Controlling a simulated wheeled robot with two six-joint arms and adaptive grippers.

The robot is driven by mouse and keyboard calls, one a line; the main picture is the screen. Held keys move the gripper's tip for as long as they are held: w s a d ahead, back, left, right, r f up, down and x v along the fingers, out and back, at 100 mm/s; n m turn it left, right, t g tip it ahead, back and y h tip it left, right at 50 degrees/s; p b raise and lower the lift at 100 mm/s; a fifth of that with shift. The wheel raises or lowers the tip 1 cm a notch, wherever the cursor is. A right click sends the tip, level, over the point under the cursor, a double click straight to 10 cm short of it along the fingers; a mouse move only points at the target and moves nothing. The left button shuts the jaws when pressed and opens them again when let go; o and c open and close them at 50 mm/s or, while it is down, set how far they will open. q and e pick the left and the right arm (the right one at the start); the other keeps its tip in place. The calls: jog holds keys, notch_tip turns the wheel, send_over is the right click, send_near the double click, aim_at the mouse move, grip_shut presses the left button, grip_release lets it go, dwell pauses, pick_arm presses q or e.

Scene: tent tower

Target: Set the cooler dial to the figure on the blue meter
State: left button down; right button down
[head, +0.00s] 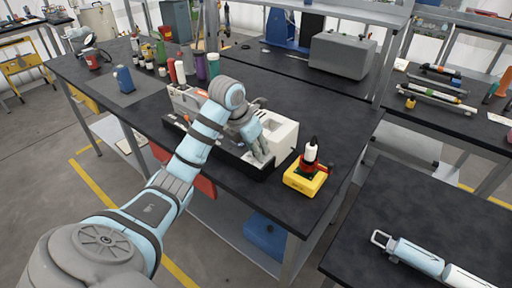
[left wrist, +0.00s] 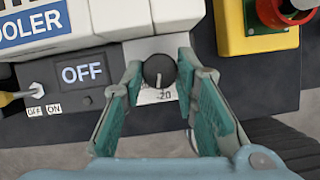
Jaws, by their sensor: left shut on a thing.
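The cooler (head: 284,132) is a white box on the dark bench, marked COOLER in the left wrist view (left wrist: 35,22). Its small display (left wrist: 82,73) reads OFF. The cooler dial (left wrist: 159,70) is a round black knob with a pale pointer mark, above a white scale whose visible figure looks like 20. My left gripper (left wrist: 160,84) is shut on the dial, one teal-padded finger on each side; in the head view (head: 264,158) it reaches down at the cooler's front. A small blue device (head: 123,79) on a grey mat may be the blue meter; its figure is unreadable. My right gripper is not in view.
A toggle switch (left wrist: 22,93) with OFF and ON labels sits left of the display. Bottles (head: 200,66) crowd the bench's left part. The bench behind the cooler is mostly clear.

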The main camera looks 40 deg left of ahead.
pick_arm(q)
jog(key=shift+m, duration=0.3)
jog(key=m+h+p, duration=0.1)
jog(key=m, duration=0.2)
jog(key=shift+a, duration=0.2)
jog(key=m+h, duration=0.1)
jog(key=m, duration=0.1)
jog(key=m+g+p, duration=0.1)
jog(key=m, duration=0.2)
jog(key=shift+w+a+g+h, duration=0.1)
jog(key=shift+w+g+h, duration=0.05)
jog(key=shift+g+h, duration=0.2)
jog(key=c, duration=1.2)
grip_release()
jog(key=shift+c, duration=0.2)
